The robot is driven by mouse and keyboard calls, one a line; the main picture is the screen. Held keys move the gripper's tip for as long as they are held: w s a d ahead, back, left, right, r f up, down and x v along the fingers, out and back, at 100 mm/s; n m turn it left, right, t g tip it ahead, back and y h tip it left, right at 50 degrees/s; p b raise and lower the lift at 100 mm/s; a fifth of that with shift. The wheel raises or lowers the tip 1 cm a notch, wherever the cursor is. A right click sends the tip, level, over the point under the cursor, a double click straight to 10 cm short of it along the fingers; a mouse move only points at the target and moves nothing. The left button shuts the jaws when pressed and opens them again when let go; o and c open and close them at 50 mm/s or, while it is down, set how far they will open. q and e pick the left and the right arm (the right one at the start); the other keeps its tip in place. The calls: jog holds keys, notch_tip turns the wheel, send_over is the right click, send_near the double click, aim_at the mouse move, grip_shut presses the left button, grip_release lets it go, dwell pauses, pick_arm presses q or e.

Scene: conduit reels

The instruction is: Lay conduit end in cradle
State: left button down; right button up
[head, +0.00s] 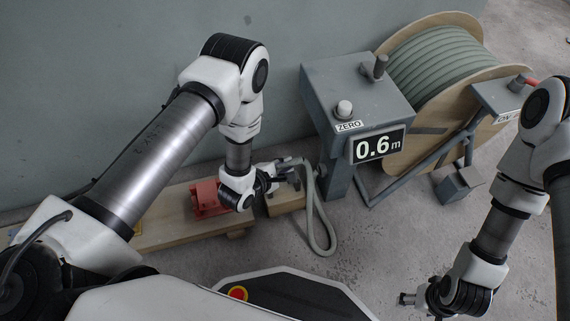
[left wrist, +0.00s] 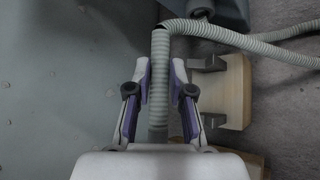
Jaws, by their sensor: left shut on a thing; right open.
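The grey ribbed conduit (head: 318,222) hangs in a loop beside the meter post. My left gripper (head: 272,176) is shut on it near its end. In the left wrist view the conduit (left wrist: 159,80) runs between the two fingers of my left gripper (left wrist: 159,85), then bends right. The cradle appears to be the pale wooden block (left wrist: 235,92) with two dark prongs, also partly visible in the head view (head: 287,197). The held conduit length is beside the prongs, to their left in the wrist view; height is unclear. My right gripper (head: 405,299) is open and empty, low at right.
A red device (head: 207,199) sits on the wooden plank (head: 165,230). The grey meter box (head: 352,92) reads 0.6 m. A large conduit reel (head: 440,60) stands behind it. A wall runs behind the plank; open floor lies in front.

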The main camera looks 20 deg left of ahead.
pick_arm(q)
notch_tip(320, 180, down, 7)
jog(key=b, duration=0.7)
jog(key=shift+f, duration=0.1)
jog(key=shift+f+b, duration=0.45)
jog(key=shift+f, duration=0.55)
jog(key=c, duration=0.6)
grip_release()
jog(key=shift+c, duration=0.2)
notch_tip(320, 180, up, 10)
jog(key=p, duration=1)
